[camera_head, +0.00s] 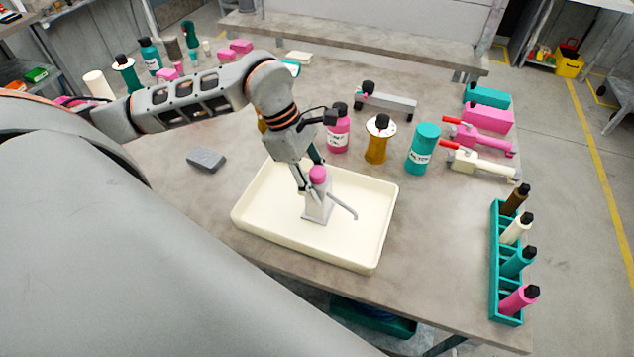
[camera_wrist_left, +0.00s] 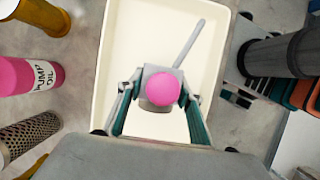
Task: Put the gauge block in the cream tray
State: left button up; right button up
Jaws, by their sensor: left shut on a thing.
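A pale grey block with a round pink top (camera_head: 317,205), which I take to be the gauge block, is upright inside the cream tray (camera_head: 250,222). My left gripper (camera_head: 312,186) comes down from above and is shut on it. In the left wrist view the gauge block (camera_wrist_left: 158,104) is between the two fingers of the left gripper (camera_wrist_left: 160,98), above the cream tray floor (camera_wrist_left: 135,40). The block's base seems to be at the tray floor, but I cannot tell whether it touches. My right gripper is not in view.
A thin grey rod (camera_head: 342,204) extends beside the block; I cannot tell if it is attached. A dark grey block (camera_head: 206,160) lies left of the tray. Bottles, including a pink one (camera_head: 338,135), stand behind it. A teal rack (camera_head: 496,270) is at right.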

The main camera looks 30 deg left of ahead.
pick_arm(q)
jog(key=shift+f, duration=0.1)
jog(key=o, duration=1.5)
jog(key=v, duration=1.2)
jog(key=shift+b, duration=0.4)
